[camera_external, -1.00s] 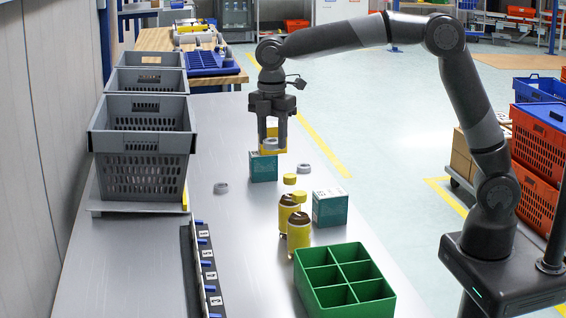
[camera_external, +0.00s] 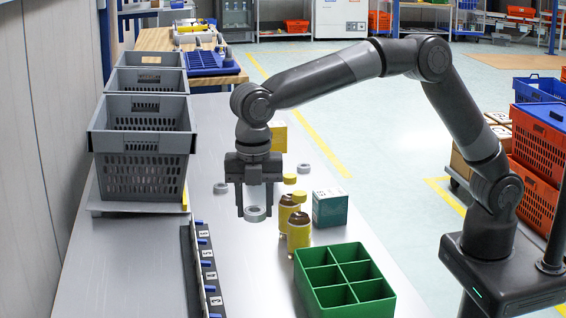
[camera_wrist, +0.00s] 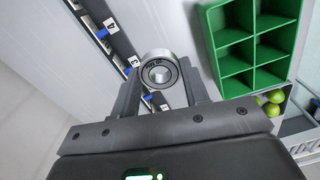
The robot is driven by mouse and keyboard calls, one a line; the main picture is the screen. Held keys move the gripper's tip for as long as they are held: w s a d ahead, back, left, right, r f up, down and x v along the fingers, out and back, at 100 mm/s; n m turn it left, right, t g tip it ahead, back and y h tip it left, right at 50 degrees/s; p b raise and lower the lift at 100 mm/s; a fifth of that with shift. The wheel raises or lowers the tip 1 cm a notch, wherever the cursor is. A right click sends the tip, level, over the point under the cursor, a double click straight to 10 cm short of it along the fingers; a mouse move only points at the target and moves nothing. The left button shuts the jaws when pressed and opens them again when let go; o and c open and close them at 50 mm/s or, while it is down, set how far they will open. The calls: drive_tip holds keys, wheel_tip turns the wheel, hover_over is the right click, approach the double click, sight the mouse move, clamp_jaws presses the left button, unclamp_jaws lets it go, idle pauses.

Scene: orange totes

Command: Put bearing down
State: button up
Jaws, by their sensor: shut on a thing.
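My gripper (camera_external: 255,207) is shut on a metal ring bearing (camera_external: 255,214), held between its fingertips low over the grey table, left of the yellow jars. I cannot tell whether the bearing touches the table. In the wrist view the bearing (camera_wrist: 158,74) shows its dark seal and central hole, between the two fingers of my gripper (camera_wrist: 160,68). Another bearing (camera_external: 221,188) lies on the table left of my gripper. A further ring (camera_external: 304,168) lies farther back on the right.
Two yellow jars with brown tops (camera_external: 299,231) stand close to the right of my gripper. A teal box (camera_external: 330,208) and a green divided tray (camera_external: 348,305) are farther right and nearer. A numbered rack (camera_external: 207,270) is at front left. Grey crates (camera_external: 145,160) stand at back left.

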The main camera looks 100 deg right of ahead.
sight(257, 288)
wheel_tip(257, 288, down, 18)
drive_tip(key=shift+r, duration=0.25)
drive_tip(key=shift+f, duration=0.1)
drive_tip(key=o, duration=1)
